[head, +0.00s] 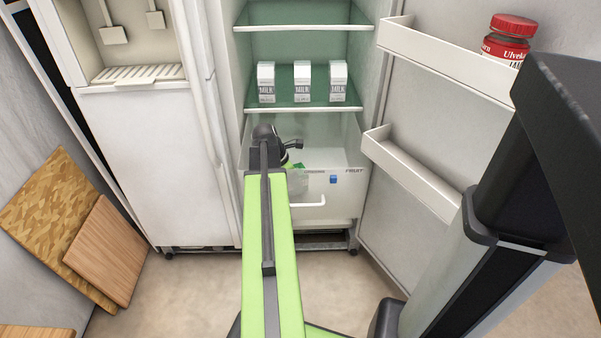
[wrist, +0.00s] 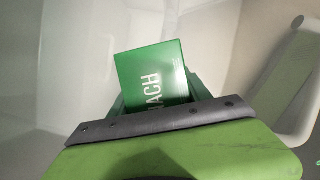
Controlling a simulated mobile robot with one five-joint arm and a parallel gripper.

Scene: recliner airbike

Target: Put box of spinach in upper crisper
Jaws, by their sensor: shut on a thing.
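The box of spinach (wrist: 155,78) is a green box with white lettering, partly cut off, in the middle of the wrist view. My gripper (head: 287,153) is shut on it; its grey edge and green body cover the lower part of the box in the wrist view. In the head view only a small green patch of the box (head: 299,166) shows beside the gripper. The gripper is at the white crisper drawer (head: 340,202), marked FRUIT, low in the open fridge. My arm hides the drawer's left part. I cannot tell whether the box touches the drawer.
Several milk cartons (head: 302,82) stand on the glass shelf (head: 285,108) above the drawer. The open fridge door at right has bins (head: 412,176) and a red-lidded jar (head: 507,42). Wooden boards (head: 104,250) lean at left. A white handle (head: 308,203) crosses the drawer front.

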